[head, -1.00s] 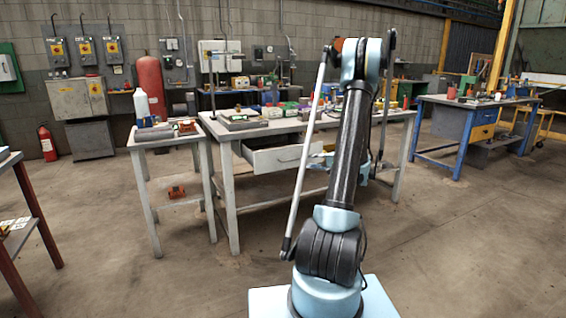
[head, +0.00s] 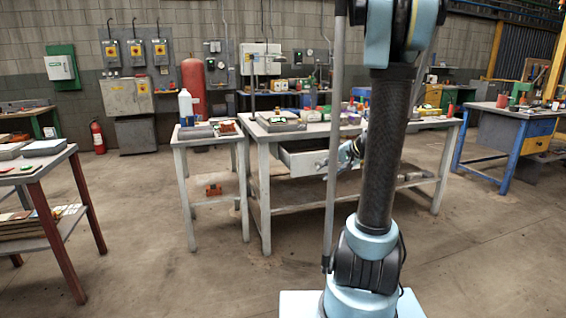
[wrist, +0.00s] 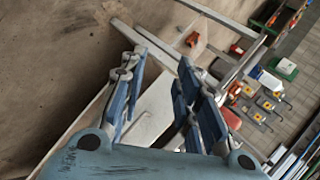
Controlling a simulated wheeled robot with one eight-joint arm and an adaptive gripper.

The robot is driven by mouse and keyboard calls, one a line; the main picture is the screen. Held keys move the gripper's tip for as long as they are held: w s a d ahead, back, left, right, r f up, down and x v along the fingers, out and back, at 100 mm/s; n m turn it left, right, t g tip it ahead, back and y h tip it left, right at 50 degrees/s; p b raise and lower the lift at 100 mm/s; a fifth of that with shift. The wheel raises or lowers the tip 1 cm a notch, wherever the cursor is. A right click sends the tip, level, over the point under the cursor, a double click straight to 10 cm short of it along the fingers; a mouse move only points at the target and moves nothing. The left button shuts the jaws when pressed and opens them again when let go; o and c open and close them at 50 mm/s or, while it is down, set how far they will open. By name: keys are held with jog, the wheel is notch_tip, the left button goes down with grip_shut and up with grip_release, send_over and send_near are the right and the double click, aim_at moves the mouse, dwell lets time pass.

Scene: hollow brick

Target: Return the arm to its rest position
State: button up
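My arm (head: 388,150) stands upright in the right half of the head view, its upper end cut off by the top edge. Part of my gripper end (head: 348,152) shows behind it, in front of the open drawer of the long table; its fingers are not clear there. In the wrist view my gripper (wrist: 160,70) is open, its two blue fingers apart with nothing seen held between them. An orange-red hollow brick (head: 213,190) lies on the lower shelf of the small table; it also shows in the wrist view (wrist: 192,39), beyond the fingers.
The small table (head: 178,147) and long table (head: 262,160) with its open drawer (head: 310,163) stand ahead. A red-legged table (head: 85,205) is at left, a blue workbench (head: 490,140) at right. Floor between them is clear.

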jog(key=s+a+f+n+g+h, duration=0.1)
jog(key=s+h, duration=0.1)
jog(key=s, duration=0.6)
jog(key=s+a+f+n+g+h, duration=0.1)
jog(key=s+a+n, duration=0.1)
jog(key=s, duration=0.6)
jog(key=s+d+f+n+h, duration=0.1)
jog(key=s+d+f+h, duration=0.1)
jog(key=s, duration=0.5)
jog(key=s+d+f+n+g+h, duration=0.1)
jog(key=s+d+f+h, duration=0.1)
jog(key=s, duration=0.6)
jog(key=shift+d+f+n+g, duration=0.3)
jog(key=shift+f+n, duration=0.1)
jog(key=shift+f, duration=0.1)
jog(key=shift+w+f, duration=0.2)
jog(key=shift+w, duration=0.25)
